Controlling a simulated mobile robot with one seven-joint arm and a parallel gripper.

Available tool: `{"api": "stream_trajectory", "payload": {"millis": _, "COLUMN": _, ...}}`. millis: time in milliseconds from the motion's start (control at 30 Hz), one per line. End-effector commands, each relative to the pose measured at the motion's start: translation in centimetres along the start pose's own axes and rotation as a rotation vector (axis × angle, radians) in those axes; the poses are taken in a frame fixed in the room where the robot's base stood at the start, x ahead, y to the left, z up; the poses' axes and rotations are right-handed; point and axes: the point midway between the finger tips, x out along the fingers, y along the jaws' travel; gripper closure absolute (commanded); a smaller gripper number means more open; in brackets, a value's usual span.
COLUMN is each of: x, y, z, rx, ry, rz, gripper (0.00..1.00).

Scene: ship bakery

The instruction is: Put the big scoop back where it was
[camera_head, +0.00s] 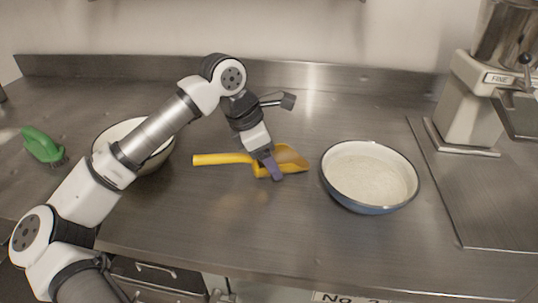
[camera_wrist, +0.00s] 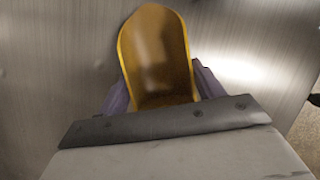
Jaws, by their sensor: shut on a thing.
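The big scoop (camera_head: 222,159) is yellow, with its straight handle pointing left and its open bowl to the right. It is at or just above the steel counter, between two bowls; I cannot tell if it touches the counter. My gripper (camera_head: 272,167) comes down on the scoop from above and is shut on it near the back of the bowl. In the wrist view the scoop's bowl (camera_wrist: 157,58) sits between my two purple fingers (camera_wrist: 160,95). The handle is hidden there.
A blue-rimmed bowl of white contents (camera_head: 369,175) stands just right of the scoop. Another bowl (camera_head: 122,131) is at left, partly behind my arm. A green-handled tool (camera_head: 42,145) lies far left. A machine marked FINE (camera_head: 468,95) stands at right. The counter in front is clear.

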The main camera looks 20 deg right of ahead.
Motion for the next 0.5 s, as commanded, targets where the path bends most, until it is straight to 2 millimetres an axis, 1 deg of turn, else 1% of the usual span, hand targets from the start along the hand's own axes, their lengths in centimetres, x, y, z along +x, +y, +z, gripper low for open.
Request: {"api": "stream_trajectory", "payload": {"millis": 500, "x": 1.04, "y": 0.0, "z": -0.43, "rx": 0.0, "ry": 0.0, "rz": 0.0, "gripper": 0.64}}
